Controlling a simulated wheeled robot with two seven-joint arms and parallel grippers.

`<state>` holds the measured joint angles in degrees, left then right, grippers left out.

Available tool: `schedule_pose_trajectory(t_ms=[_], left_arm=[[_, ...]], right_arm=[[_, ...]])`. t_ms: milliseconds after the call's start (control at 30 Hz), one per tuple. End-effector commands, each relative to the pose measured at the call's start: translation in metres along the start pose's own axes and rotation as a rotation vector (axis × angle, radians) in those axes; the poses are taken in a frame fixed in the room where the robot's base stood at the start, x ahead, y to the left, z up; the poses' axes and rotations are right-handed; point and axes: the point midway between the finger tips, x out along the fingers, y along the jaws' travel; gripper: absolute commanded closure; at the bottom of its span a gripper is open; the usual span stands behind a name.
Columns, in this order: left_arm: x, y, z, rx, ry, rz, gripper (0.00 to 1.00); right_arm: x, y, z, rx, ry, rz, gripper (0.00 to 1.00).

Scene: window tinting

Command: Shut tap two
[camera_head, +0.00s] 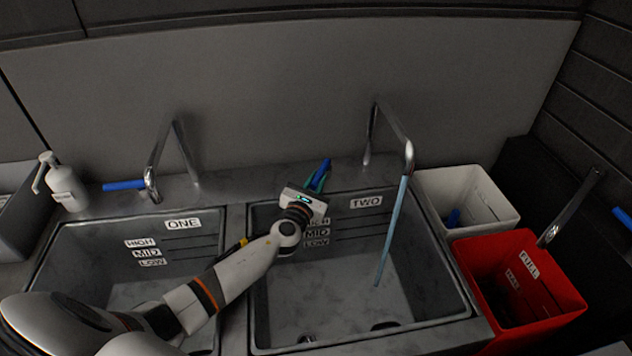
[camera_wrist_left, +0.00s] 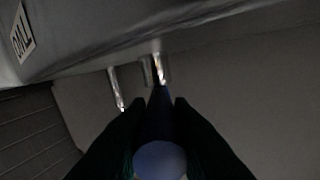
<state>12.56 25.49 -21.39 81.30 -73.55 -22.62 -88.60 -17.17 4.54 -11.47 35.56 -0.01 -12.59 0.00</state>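Tap two (camera_head: 408,150) is a chrome spout over the basin labelled TWO (camera_head: 450,310). A pale blue stream of water (camera_head: 392,230) runs from it into the basin. Its blue handle (camera_head: 323,168) is at the back rim, left of the spout. My left gripper (camera_head: 318,180) is at this handle, with its fingers close along both sides. In the left wrist view, the handle's round blue end (camera_wrist_left: 160,160) sits between the dark fingers, which look shut on it. The contact faces are in shadow. My right gripper is not in view.
Basin ONE (camera_head: 75,250) lies to the left, with its own tap (camera_head: 155,165), blue handle (camera_head: 124,185) and a soap bottle (camera_head: 66,188). A white bin (camera_head: 500,205) and a red bin (camera_head: 565,300) stand right of basin TWO. Another chrome spout (camera_head: 570,207) is at far right.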

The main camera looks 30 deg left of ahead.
Motion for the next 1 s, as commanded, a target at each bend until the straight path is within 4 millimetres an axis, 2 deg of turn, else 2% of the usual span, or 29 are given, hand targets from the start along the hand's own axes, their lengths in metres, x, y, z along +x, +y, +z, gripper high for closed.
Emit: schedule_pose_trajectory(t_ms=[33, 100, 367, 700, 1000], left_arm=[[0.0, 0.0, 0.0, 0.0, 0.0, 0.0, 0.9], [0.0, 0.0, 0.0, 0.0, 0.0, 0.0, 1.0], [0.0, -0.002, 0.003, 0.001, 0.005, 0.016, 1.0], [0.003, -0.018, 0.008, 0.002, 0.05, 0.22, 1.0], [0.003, -0.02, 0.004, -0.001, 0.052, 0.262, 1.0]], right_arm=[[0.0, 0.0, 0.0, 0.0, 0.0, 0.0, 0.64], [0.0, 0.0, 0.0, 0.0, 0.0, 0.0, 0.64], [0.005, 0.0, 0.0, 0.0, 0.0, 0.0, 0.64], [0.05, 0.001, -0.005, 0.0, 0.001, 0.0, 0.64], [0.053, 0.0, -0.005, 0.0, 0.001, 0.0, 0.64]])
